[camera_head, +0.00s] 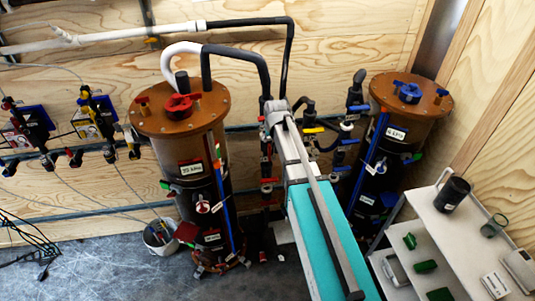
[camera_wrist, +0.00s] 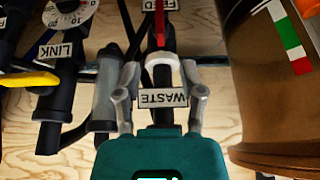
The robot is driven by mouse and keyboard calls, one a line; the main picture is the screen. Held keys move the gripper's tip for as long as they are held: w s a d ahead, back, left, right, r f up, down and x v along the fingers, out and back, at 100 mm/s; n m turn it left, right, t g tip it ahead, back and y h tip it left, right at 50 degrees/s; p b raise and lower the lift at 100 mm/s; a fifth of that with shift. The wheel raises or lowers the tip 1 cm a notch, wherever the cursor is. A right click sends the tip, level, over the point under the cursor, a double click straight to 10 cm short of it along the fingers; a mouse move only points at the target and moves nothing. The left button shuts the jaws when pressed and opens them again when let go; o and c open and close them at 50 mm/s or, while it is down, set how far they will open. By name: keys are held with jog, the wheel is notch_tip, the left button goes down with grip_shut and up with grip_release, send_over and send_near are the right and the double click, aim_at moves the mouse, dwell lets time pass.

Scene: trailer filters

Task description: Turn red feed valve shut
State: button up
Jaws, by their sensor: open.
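In the wrist view a narrow red handle (camera_wrist: 160,24) stands upright on a dark pipe, beside a partly cut-off label (camera_wrist: 158,4) that appears to read FEED. A white ring (camera_wrist: 164,62) sits on the pipe just below the handle. My gripper (camera_wrist: 162,80) is open, its two fingers on either side of the pipe and an upside-down WASTE label (camera_wrist: 163,98). The red handle lies beyond the fingertips, and nothing shows gripped. Depth between fingers and pipe is hard to tell. In the head view my arm hides much of this piping.
A large brown filter (camera_wrist: 275,80) is close on the right in the wrist view. In the head view, filters with red (camera_head: 178,105) and blue (camera_head: 409,91) top knobs flank my arm; a white shelf (camera_head: 430,215) is right.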

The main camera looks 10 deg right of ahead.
aim_at(269, 151)
jog(key=shift+b+x, duration=5.45)
jog(key=shift+x, duration=0.7)
